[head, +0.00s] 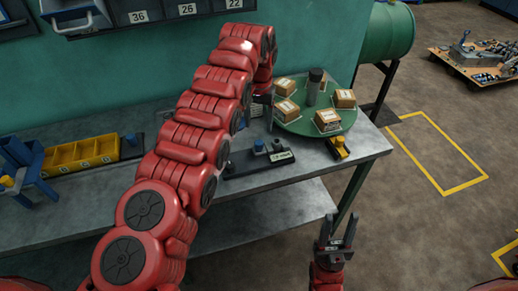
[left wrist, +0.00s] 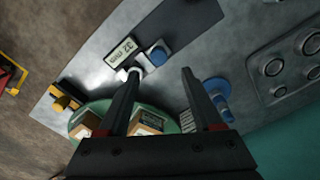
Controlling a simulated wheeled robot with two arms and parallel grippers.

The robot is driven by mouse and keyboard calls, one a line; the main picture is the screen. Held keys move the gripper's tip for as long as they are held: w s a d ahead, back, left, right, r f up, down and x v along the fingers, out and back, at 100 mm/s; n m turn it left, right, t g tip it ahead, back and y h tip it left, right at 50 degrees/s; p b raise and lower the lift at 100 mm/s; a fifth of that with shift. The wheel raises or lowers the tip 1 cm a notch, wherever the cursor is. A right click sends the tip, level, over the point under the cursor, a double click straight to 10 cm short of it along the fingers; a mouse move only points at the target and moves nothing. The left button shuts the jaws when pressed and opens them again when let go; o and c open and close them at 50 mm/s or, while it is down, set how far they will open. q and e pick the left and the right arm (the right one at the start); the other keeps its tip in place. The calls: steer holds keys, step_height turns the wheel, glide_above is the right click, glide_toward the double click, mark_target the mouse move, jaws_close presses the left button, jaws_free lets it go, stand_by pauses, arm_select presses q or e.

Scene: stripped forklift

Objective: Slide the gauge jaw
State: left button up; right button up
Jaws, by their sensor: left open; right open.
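The gauge (head: 250,160) is a dark bar lying on the bench, with a blue knob and a small pale display. In the left wrist view the dark bar (left wrist: 180,22) runs to the upper right; its display (left wrist: 121,53) reads 32 mm, beside the blue knob (left wrist: 157,53). My left gripper (left wrist: 158,72) is open, its fingers apart in front of the knob end; contact cannot be told. In the head view my left arm hides part of the bench and most of that gripper. My right gripper (head: 336,232) is open and empty, off the bench's front right edge.
A green turntable (head: 297,124) with several boxes and a dark cylinder stands right of the gauge. A yellow object (head: 339,147) lies near the bench edge. Yellow bins (head: 82,156) and a blue rack (head: 24,170) stand at left. A teal wall (head: 150,70) is behind.

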mark_target(259, 142)
arm_select(q)
steer(key=f+p, duration=0.1)
steer(key=f, duration=0.2)
steer(key=f+p, duration=0.1)
steer(key=f, duration=0.3)
steer(key=shift+s+f, duration=0.2)
steer(key=shift+f, duration=0.05)
jaws_close()
stand_by(1.1)
